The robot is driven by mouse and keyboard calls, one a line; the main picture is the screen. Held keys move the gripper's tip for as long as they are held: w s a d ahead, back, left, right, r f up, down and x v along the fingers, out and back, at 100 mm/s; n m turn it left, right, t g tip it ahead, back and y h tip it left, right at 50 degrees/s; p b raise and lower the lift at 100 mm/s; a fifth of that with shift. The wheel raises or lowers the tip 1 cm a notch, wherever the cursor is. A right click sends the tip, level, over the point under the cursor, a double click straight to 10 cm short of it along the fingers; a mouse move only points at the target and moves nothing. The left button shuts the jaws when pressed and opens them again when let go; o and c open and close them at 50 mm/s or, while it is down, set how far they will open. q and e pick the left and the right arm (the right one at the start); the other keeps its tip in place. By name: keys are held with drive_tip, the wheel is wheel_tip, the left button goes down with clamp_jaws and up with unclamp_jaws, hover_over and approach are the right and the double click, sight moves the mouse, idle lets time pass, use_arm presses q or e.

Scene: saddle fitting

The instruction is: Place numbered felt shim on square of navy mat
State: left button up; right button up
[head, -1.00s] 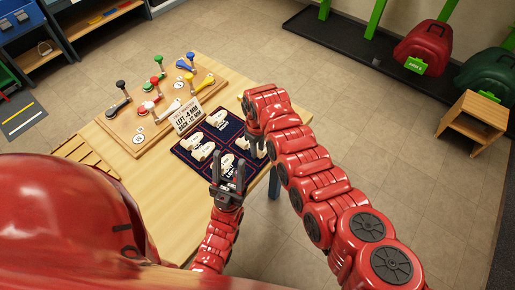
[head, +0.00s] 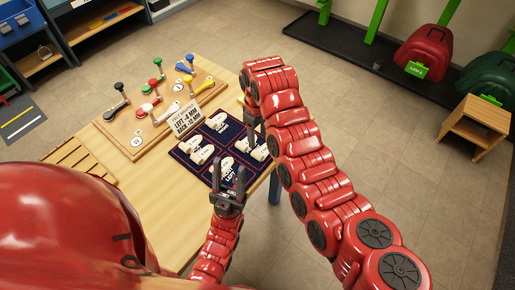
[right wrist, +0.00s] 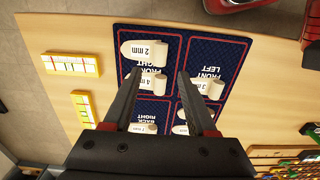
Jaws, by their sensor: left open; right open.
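The navy mat (head: 184,151) lies on the wooden table, divided into outlined squares. Several pale felt shims lie on it. In the right wrist view the mat (right wrist: 228,18) appears upside down, with front left, front right and back right labels readable. There a 2 mm shim (right wrist: 146,50) and a 4 mm shim (right wrist: 141,80) lie on the front right square, and another shim (right wrist: 208,86) on the front left. My right gripper (right wrist: 160,76) is open and empty above the mat; it also shows in the head view (head: 256,128). My left gripper (head: 228,170) is open near the mat's near edge.
A printed card (head: 186,118) stands behind the mat. Behind it is a wooden board (head: 135,137) with coloured knobbed levers. Two yellow labelled blocks (right wrist: 72,64) lie beside the mat in the right wrist view. Bare table shows at the near left.

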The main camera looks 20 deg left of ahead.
wheel_tip(320, 180, up, 4)
drive_tip(key=shift+f+p, duration=0.25)
drive_tip(key=shift+p, duration=0.05)
